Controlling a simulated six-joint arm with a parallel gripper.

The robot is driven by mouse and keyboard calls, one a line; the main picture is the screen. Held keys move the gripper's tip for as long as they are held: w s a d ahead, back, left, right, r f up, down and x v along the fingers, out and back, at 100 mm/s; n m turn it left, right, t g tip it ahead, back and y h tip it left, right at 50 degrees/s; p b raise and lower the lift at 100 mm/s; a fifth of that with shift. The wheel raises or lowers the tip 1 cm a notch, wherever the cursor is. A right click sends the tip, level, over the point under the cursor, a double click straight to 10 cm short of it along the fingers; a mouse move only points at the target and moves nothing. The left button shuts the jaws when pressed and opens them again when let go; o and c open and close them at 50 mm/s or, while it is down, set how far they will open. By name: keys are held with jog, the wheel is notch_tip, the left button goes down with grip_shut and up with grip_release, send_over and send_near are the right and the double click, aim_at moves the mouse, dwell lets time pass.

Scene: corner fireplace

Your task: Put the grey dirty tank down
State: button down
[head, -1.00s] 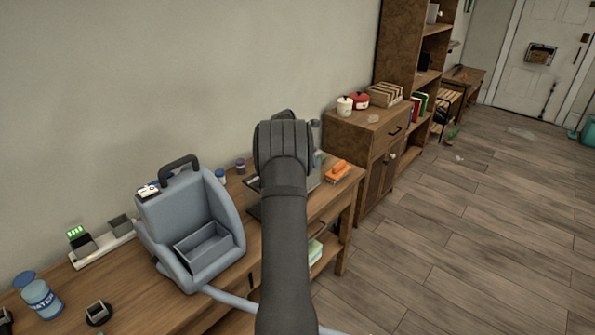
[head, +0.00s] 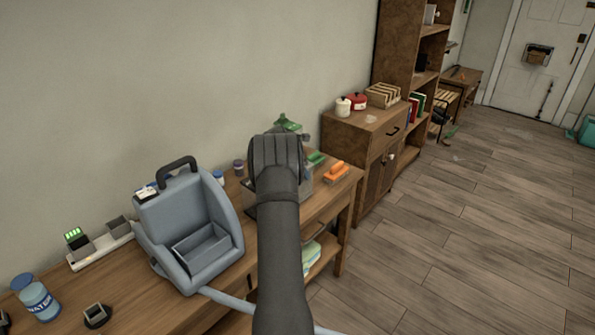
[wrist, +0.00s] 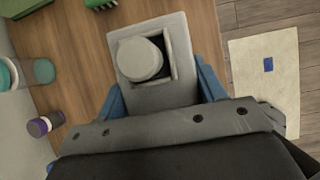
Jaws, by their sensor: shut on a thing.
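The grey tank (wrist: 150,95) is a box with a square recess and a round cap (wrist: 140,60), seen from above in the wrist view. My gripper (wrist: 163,88) is shut on it, with blue fingers at its two sides. The tank is over the wooden table (wrist: 80,55); I cannot tell whether it touches the top. In the head view my dark arm hides most of it, and a grey edge (head: 305,188) shows beside the arm. Whether the tank is dirty inside cannot be seen.
A blue-grey machine with an open bin (head: 190,235) stands left of my arm. Orange blocks (head: 336,171), a green item (head: 288,124) and small jars (head: 239,167) are close by. A charger strip (head: 100,245) and water bottle (head: 36,298) are further left.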

jog(key=shift+c, duration=1.6)
grip_release()
jog(key=v, duration=1.2)
jog(key=shift+r, duration=0.15)
jog(key=x, duration=1)
jog(key=shift+w+d+r, duration=0.3)
jog(key=shift+d, duration=0.05)
jog(key=shift+r, duration=0.5)
